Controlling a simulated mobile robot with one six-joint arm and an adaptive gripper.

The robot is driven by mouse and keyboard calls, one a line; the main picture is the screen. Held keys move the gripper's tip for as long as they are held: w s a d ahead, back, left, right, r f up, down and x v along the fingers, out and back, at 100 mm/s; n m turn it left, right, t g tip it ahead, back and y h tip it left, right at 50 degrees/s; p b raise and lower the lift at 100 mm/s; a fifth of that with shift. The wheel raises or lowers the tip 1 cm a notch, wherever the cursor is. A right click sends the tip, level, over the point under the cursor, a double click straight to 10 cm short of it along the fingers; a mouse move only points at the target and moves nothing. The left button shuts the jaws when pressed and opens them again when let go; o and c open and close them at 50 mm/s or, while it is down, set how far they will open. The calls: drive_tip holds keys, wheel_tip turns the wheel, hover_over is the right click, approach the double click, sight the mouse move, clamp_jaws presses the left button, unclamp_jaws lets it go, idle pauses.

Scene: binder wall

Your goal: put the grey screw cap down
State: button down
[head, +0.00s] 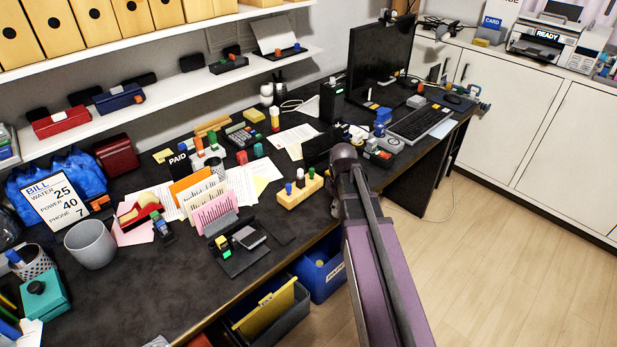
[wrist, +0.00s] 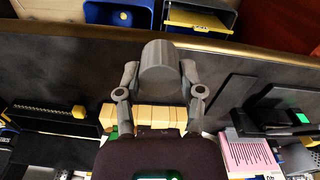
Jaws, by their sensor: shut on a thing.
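The grey screw cap (wrist: 160,66) is a plain round grey piece, seen in the wrist view between the two fingers of my gripper (wrist: 160,88). The gripper is shut on it. The cap appears over the dark desk (wrist: 60,72), near its front edge; its height above the desk is hard to tell. In the head view my arm reaches toward the desk's front edge and hides the gripper and cap.
A wooden block with coloured stamps (head: 300,192) stands close by on the desk. A pink letter rack (head: 214,214) and a black stand (head: 238,258) are to its left. A blue bin (head: 322,268) is below the front edge. Bare desk (head: 180,275) shows at front left.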

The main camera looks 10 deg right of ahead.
drive_tip(key=w, duration=0.4)
drive_tip(key=w+d+f+b, duration=0.1)
drive_tip(key=w, duration=0.4)
drive_tip(key=w+d, duration=0.1)
drive_tip(key=w, duration=0.4)
drive_tip(key=shift+w+f, duration=0.2)
drive_tip(key=shift+w, duration=0.05)
drive_tip(key=shift+w, duration=0.15)
drive_tip(key=shift+w, duration=0.25)
drive_tip(key=shift+w+d+f+b, duration=0.1)
drive_tip(key=shift+w+f+b, duration=0.2)
drive_tip(key=shift+f+b, duration=1.5)
drive_tip(key=shift+b, duration=0.2)
drive_tip(key=shift+f, duration=0.2)
drive_tip(key=shift+c, duration=1.1)
unclamp_jaws()
drive_tip(key=shift+r, duration=0.2)
